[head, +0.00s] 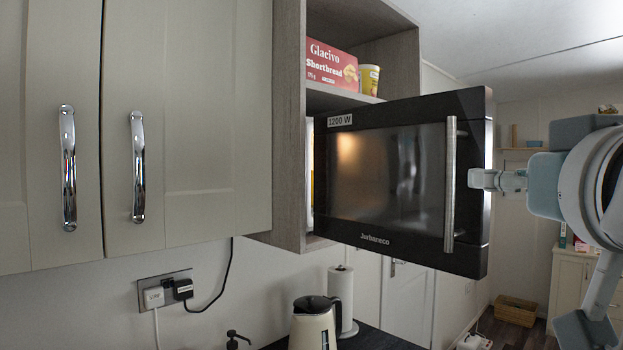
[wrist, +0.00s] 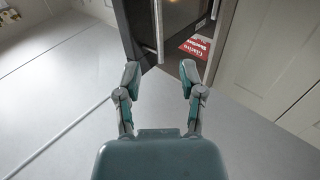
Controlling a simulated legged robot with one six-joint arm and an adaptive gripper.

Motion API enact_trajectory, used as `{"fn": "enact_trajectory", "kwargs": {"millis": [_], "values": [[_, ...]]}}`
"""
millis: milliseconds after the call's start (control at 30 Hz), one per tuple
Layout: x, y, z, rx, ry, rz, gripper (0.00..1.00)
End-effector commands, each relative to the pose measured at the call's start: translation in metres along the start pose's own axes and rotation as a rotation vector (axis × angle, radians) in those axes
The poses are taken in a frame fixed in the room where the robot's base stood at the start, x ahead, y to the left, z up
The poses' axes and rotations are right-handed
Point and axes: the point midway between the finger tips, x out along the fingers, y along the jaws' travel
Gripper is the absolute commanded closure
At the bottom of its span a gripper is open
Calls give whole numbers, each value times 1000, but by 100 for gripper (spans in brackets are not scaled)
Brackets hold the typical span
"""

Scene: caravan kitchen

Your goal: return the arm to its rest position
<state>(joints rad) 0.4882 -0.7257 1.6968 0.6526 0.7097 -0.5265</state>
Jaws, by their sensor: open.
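My gripper (head: 497,180) is on the right in the head view, beside the free edge of the black microwave door. It is open and empty, and its two fingers stand apart in the wrist view (wrist: 161,75). My arm reaches in from the right edge of the head view. The microwave door (head: 385,190) stands swung out from its cabinet, with a vertical silver handle (head: 450,185) near its right edge. The handle also shows in the wrist view (wrist: 159,30), beyond the fingers. I cannot tell whether the fingers touch the door.
Cream wall cupboards (head: 185,120) are at left. A red shortbread box (head: 331,64) and a yellow cup (head: 369,79) sit on the shelf above the microwave. A kettle (head: 313,322) and paper roll (head: 341,298) stand below. A low cabinet (head: 570,280) is at the far right.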

Motion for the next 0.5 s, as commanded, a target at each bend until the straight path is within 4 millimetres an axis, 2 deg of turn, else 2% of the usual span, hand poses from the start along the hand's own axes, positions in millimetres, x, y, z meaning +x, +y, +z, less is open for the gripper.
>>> {"fn": "enact_trajectory", "kwargs": {"millis": [167, 267, 367, 500], "values": [[2, 0, 4, 3, -10, -3, 49], [12, -1, 30, 22, -76, -18, 49], [26, -5, 83, 51, -206, -43, 49], [39, -16, 169, 77, -418, -72, 49]]}}
